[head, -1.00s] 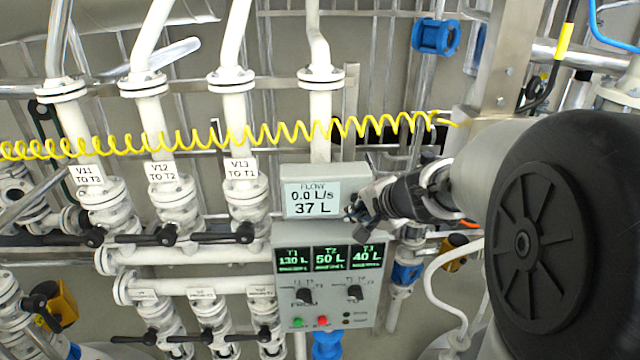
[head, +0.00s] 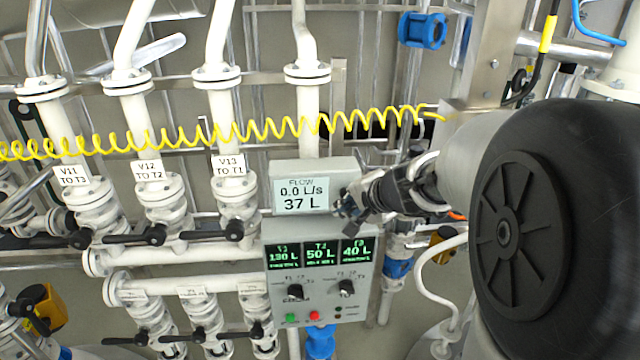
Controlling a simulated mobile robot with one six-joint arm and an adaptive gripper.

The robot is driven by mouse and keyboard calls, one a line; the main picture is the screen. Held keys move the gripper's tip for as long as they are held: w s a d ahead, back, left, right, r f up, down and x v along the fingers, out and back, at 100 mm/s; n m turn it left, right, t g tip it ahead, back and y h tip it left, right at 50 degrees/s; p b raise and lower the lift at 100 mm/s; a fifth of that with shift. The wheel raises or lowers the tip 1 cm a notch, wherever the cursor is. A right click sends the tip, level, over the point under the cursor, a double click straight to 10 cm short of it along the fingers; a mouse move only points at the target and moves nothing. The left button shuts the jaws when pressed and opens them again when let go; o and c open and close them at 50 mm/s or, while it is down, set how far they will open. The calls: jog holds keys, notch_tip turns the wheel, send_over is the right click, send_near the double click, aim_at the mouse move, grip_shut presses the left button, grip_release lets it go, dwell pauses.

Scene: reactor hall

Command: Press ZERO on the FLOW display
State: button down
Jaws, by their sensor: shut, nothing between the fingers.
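The FLOW display (head: 302,194) is a grey box with a pale screen reading 0.0 L/s and 37 L. It sits on top of the grey control panel. My gripper (head: 347,207) is shut and empty, at the right edge of the FLOW display, with its tips close to the lower right side of the box. I cannot tell whether they touch it. No ZERO button is visible; the gripper covers part of the box's right side.
The control panel (head: 322,303) below shows T1 130 L, T2 50 L and T3 40 L, with two black knobs, a green button (head: 291,318) and a red button (head: 314,316). A yellow coiled hose (head: 240,132) runs above. White valve pipes (head: 150,195) stand at the left.

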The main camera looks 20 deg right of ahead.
jog(key=shift+w, duration=0.2)
jog(key=shift+w+d, duration=0.15)
jog(key=shift+w, duration=0.1)
jog(key=shift+w+d, duration=0.15)
jog(key=shift+w, duration=0.3)
dwell(0.9)
jog(key=shift+s, duration=0.1)
jog(key=shift+s+a+b, duration=0.25)
jog(key=shift+s+b, duration=0.3)
jog(key=shift+s, duration=0.2)
jog(key=s, duration=0.2)
jog(key=s+a+b, duration=0.1)
jog(key=s, duration=0.2)
jog(key=shift+a+b, duration=0.2)
jog(key=shift+b, duration=0.1)
jog(key=shift+a, duration=0.1)
